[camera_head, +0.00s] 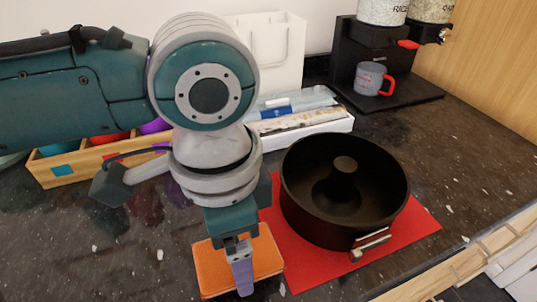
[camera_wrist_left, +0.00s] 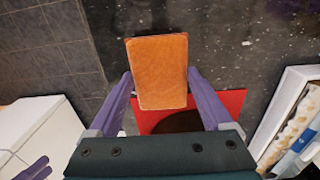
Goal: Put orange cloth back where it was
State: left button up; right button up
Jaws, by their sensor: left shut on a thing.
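The orange cloth (camera_head: 213,268) is a flat, rounded rectangle at the front left of the black ring pan in the head view. My left gripper (camera_head: 242,280) is shut on it, pointing down. In the left wrist view the cloth (camera_wrist_left: 158,60) sits between the two purple fingertips of my left gripper (camera_wrist_left: 160,76), which grip its side edges. Whether it touches the counter is unclear. Purple fingers, apparently of my right gripper (camera_wrist_left: 35,169), show at the lower left corner of the left wrist view, too partial to tell their state.
The black ring pan (camera_head: 300,205) stands on a red mat (camera_head: 425,225), right of the cloth. Behind are a wooden box (camera_head: 62,172), a white tray (camera_head: 318,129) and a dark dispenser stand (camera_head: 425,95) with a grey mug (camera_head: 368,79). The counter's front edge is near the cloth.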

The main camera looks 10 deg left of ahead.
pick_arm(q)
jog(key=shift+f, duration=0.4)
jog(key=shift+f, duration=0.1)
jog(key=shift+f, duration=0.25)
jog(key=o, duration=1.1)
